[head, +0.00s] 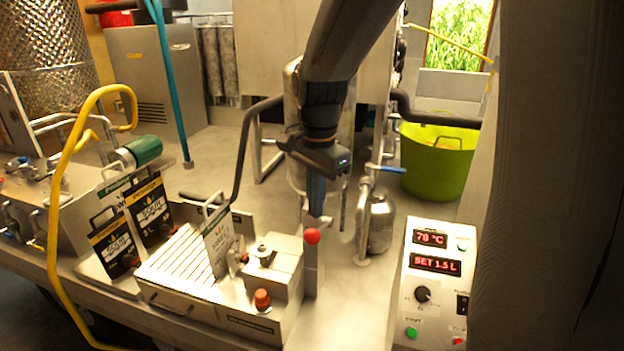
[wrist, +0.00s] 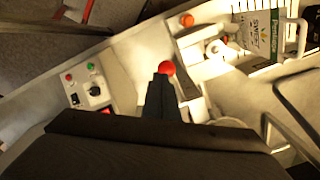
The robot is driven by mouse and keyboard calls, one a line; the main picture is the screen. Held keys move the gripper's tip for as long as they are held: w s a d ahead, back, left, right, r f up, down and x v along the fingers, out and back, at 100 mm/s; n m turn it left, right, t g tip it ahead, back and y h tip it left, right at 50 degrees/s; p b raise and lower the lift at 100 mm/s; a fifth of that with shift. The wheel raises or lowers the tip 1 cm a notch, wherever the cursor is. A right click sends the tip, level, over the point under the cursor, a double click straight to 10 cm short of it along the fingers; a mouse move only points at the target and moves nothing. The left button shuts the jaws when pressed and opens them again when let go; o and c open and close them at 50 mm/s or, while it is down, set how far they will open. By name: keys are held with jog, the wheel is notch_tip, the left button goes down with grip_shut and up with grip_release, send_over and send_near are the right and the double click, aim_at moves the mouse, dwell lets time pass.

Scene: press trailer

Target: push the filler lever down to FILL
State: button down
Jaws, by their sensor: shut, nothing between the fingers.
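The filler lever shows as a red ball knob (head: 312,236) on a short upright post at the right end of the filler unit (head: 270,320). My gripper (head: 316,212) is shut and empty, pointing down just above the red knob in the head view. In the wrist view the shut fingers (wrist: 162,80) end right at the red knob (wrist: 167,68). I cannot tell whether they touch it. No FILL marking is readable.
A second red-orange knob (head: 262,298) sits on the filler's front. A control box (head: 432,280) reading 78 °C and SET 1.5 L stands to the right. Labelled pouches (head: 152,207) stand left, a small steel cylinder (head: 381,226) and green tub (head: 436,165) behind.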

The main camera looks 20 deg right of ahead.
aim_at(311, 233)
notch_tip(311, 233, up, 4)
jog(key=w+m, duration=0.3)
jog(key=m, duration=0.3)
jog(key=shift+g, duration=0.4)
jog(key=shift+s+d+f+b, duration=0.1)
jog(key=shift+s+f+b, duration=0.05)
jog(key=shift+f+b, duration=4.35)
jog(key=shift+s+a+f+b, duration=0.1)
jog(key=shift+s+f, duration=0.05)
jog(key=shift+f, duration=0.55)
jog(key=shift+s+a+f+b, duration=0.1)
jog(key=shift+s+f+b, duration=0.05)
jog(key=shift+f, duration=0.55)
jog(key=shift+s+a+f+b, duration=0.1)
jog(key=shift+s+f, duration=0.05)
jog(key=shift+f, duration=0.55)
jog(key=shift+s+a+f+b, duration=0.1)
jog(key=shift+f+b, duration=0.3)
jog(key=shift+f, duration=0.6)
jog(key=shift+s+a+f+b, duration=0.1)
jog(key=shift+f+b, duration=0.25)
jog(key=shift+f, duration=0.6)
notch_tip(311, 233, up, 10)
jog(key=p, duration=0.9)
jog(key=shift+r, duration=0.1)
